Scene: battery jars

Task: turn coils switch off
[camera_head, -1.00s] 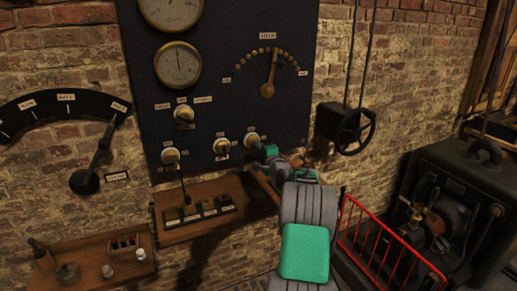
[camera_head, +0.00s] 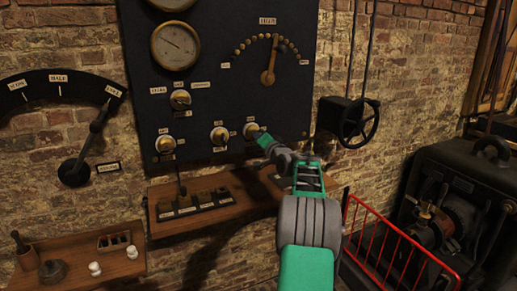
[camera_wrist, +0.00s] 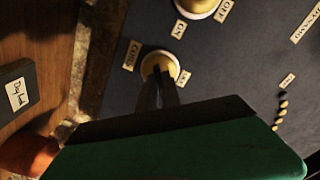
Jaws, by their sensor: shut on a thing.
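The coils switch (camera_head: 250,130) is a round brass knob on a pale base, the rightmost of the lower knobs on the dark panel (camera_head: 290,115). In the wrist view the coils switch (camera_wrist: 160,64) sits beside a tag (camera_wrist: 132,55) that seems to read COILS. My gripper (camera_head: 259,135) reaches it from the lower right. In the wrist view my gripper (camera_wrist: 160,88) has its narrow dark fingers close together, shut on the knob. The fingers hide the knob's lower part, and I cannot tell its exact setting.
Other knobs (camera_head: 219,135) sit to the left on the panel. A wooden shelf (camera_head: 160,235) with labelled blocks juts out below. A handwheel (camera_head: 358,125) hangs to the right, above a red rail (camera_head: 395,240) and a dark machine (camera_head: 450,195).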

